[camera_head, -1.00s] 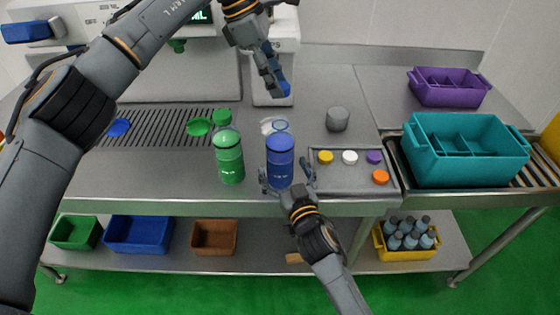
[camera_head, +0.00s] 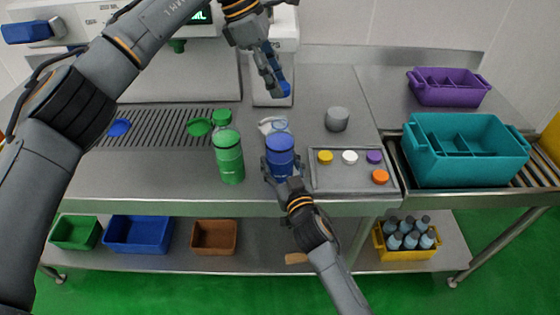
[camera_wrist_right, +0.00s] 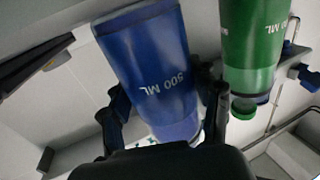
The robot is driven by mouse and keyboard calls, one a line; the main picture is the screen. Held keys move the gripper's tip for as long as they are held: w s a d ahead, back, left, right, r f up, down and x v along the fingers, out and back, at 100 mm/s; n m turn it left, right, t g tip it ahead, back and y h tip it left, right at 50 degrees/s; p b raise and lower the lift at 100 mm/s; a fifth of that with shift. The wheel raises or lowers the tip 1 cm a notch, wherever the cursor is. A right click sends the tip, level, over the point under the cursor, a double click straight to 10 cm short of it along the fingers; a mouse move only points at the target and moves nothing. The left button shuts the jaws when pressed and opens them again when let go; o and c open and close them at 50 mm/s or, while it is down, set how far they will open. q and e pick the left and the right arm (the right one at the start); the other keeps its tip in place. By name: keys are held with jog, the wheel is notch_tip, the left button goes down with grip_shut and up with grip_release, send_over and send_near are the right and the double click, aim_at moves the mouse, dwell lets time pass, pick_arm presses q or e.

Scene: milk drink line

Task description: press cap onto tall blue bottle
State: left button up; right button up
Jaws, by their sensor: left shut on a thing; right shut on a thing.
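The tall blue bottle (camera_head: 280,160) stands upright near the front edge of the steel counter. My right gripper (camera_head: 282,173) is shut on its body from the front; in the right wrist view the blue bottle (camera_wrist_right: 160,80) sits between the fingers (camera_wrist_right: 165,118). My left gripper (camera_head: 274,85) is above and behind the bottle, shut on a small blue cap (camera_head: 285,89) at its fingertips. The cap is apart from the bottle. Whether the bottle's mouth is bare is too small to tell.
A green bottle (camera_head: 229,160) stands close left of the blue one, also seen in the right wrist view (camera_wrist_right: 254,45). A tray (camera_head: 345,178) with several coloured caps is close right. A grey cylinder (camera_head: 337,119) and clear items (camera_head: 273,125) stand behind. A teal crate (camera_head: 465,165) is far right.

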pick_arm(q)
send_over(279, 118)
jog(key=shift+a+f, duration=0.25)
jog(key=shift+f, duration=1)
jog(key=shift+a+f, duration=0.2)
jog(key=shift+f, duration=1.05)
jog(key=shift+f, duration=0.85)
jog(key=shift+f, duration=0.65)
jog(key=o, duration=0.8)
jog(key=v, duration=1.2)
